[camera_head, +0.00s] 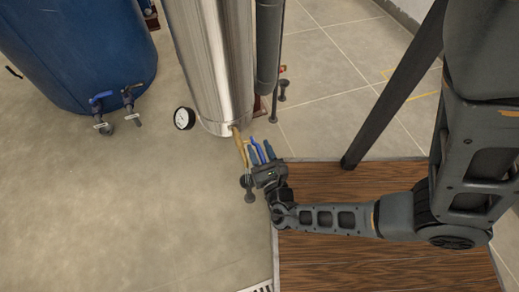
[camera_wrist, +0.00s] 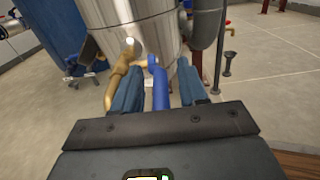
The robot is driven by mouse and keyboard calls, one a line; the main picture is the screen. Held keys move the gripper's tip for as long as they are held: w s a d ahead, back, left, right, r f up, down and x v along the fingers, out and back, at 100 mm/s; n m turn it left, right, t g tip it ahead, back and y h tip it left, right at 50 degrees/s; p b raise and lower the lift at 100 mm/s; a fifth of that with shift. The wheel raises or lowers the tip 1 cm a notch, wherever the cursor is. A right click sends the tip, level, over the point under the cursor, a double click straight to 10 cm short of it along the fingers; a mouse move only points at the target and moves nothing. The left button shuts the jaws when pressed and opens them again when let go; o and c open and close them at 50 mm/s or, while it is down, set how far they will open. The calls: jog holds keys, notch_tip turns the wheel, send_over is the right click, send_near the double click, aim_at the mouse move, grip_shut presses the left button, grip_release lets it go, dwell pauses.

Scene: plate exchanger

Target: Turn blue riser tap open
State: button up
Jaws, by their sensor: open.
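A blue tap lever (camera_head: 257,147) sits on brass pipework at the foot of a steel cylinder (camera_head: 213,60). In the wrist view the blue lever (camera_wrist: 160,88) stands between my two fingers, with the brass pipe (camera_wrist: 119,80) beside the left finger. My gripper (camera_head: 261,154) is open around the lever. Gaps seem to show on both sides of it, so I cannot see contact. The tap's body and the lever's lower end are partly hidden by my gripper.
A blue tank (camera_head: 75,50) at upper left carries a blue-handled tap (camera_head: 98,97) and a second tap (camera_head: 128,92). A round gauge (camera_head: 184,118) is left of the cylinder. A grey pipe (camera_head: 268,45) stands right of it. Wooden boards (camera_head: 345,265) lie below my arm.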

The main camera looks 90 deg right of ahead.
jog(key=shift+d, duration=0.15)
grip_shut()
dwell(0.4)
